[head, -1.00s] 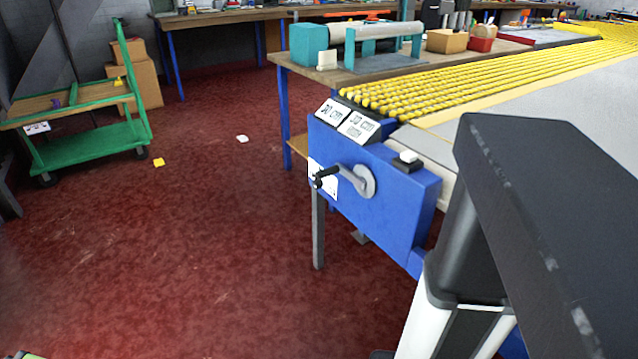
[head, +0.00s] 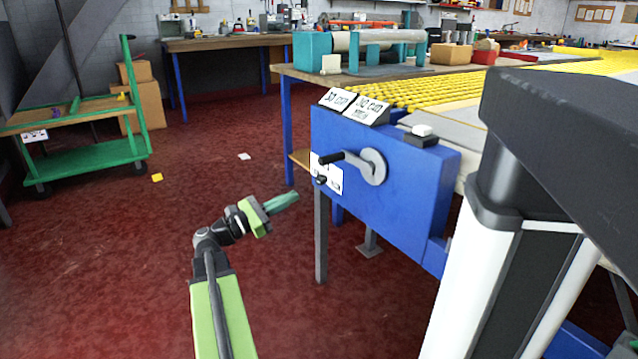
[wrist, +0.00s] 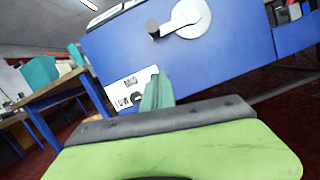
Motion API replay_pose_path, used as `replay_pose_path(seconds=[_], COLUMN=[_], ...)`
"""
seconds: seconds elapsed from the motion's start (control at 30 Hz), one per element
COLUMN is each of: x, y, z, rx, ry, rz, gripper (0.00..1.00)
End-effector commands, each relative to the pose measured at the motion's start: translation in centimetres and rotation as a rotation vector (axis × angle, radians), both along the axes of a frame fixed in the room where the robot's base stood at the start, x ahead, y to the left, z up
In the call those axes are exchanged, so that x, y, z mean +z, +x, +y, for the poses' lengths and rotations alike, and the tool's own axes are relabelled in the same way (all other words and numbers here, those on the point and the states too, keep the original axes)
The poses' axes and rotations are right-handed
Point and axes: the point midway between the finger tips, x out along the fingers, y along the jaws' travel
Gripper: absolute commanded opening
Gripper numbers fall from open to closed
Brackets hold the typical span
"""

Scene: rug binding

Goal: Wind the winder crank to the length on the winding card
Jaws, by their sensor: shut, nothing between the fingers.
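The winder (head: 400,190) is a blue box on legs. Its crank (head: 373,166) is a grey disc and arm with a black handle (head: 331,158) pointing left; the crank also shows at the top of the wrist view (wrist: 187,17). Two white cards sit on top: the left card (head: 338,98) seems to read 30 cm, and the right card (head: 367,109) ends in cm, its number unclear. My gripper (head: 296,196), with teal fingers, is shut and empty, left of and below the crank, apart from it. In the wrist view its fingers (wrist: 157,92) overlap the white front label.
A white button on a dark base (head: 421,131) sits on the winder's top right. A green trolley (head: 95,155) stands at the left. A yellow scrap (head: 157,177) and a white scrap (head: 244,156) lie on the red floor. Yellow-striped rug material (head: 440,90) covers the table behind.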

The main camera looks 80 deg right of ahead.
Motion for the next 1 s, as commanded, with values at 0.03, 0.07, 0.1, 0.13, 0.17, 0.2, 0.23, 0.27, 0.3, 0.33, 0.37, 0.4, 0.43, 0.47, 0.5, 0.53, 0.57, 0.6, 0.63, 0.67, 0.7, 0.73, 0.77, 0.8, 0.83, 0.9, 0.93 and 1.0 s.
replay_pose_path(seconds=[0.03,0.07,0.1,0.13,0.17,0.2,0.23,0.27,0.3,0.33,0.37,0.4,0.43,0.47,0.5,0.53,0.57,0.6,0.63,0.67,0.7,0.73,0.77,0.8,0.83,0.9,0.93,1.0], x=[0.2,0.2,0.3,0.4,0.4,0.6,0.7,0.8,1.0,1.2,1.4,1.6,1.8,1.9,2.1,2.3,2.4,2.6,2.8,2.9,4.3,4.9,5.3,5.7,5.9,6.4,6.5,6.6], y=[-0.1,-0.1,-0.1,-0.2,-0.4,-0.6,-0.9,-1.3,-1.9,-2.3,-2.8,-3.4,-3.9,-4.4,-5.0,-5.6,-6.1,-6.7,-7.2,-7.6,-7.5,-7.6,-7.6,-7.7,-7.7,-7.8,-7.8,-7.8], z=[0.0,0.0,-0.1,-0.2,-0.3,-0.5,-0.8,-1.1,-1.6,-1.9,-2.4,-2.9,-3.3,-3.8,-4.3,-4.7,-5.2,-5.7,-6.1,-6.5,-6.2,-6.0,-5.9,-5.8,-5.8,-5.7,-5.7,-5.6], rx=[-0.003,-0.003,-0.003,-0.002,-0.002,-0.003,-0.003,-0.004,-0.004,-0.004,-0.004,-0.003,-0.003,-0.003,-0.002,-0.003,-0.003,-0.002,-0.003,-0.002,0.001,0.002,0.002,0.002,0.002,0.002,0.002,0.002], ry=[-0.001,0.000,-0.001,0.000,-0.001,0.000,0.000,0.000,0.000,0.000,-0.001,-0.001,-0.001,-0.001,-0.001,-0.001,-0.001,-0.001,-0.001,-0.001,-0.001,-0.001,-0.001,-0.001,0.000,-0.001,-0.001,-0.001], rz=[0.008,0.009,0.008,0.007,0.007,0.006,0.006,0.005,0.005,0.005,0.005,0.004,0.004,0.004,0.004,0.004,0.004,0.004,0.004,0.003,0.003,0.004,0.004,0.004,0.003,0.002,0.002,0.002], gripper=[0.00,0.00,0.00,0.00,0.00,0.00,0.00,0.00,0.00,0.00,0.00,0.00,0.00,0.00,0.00,0.00,0.00,0.00,0.00,0.00,0.00,0.00,0.00,0.00,0.00,0.00,0.00,0.00])
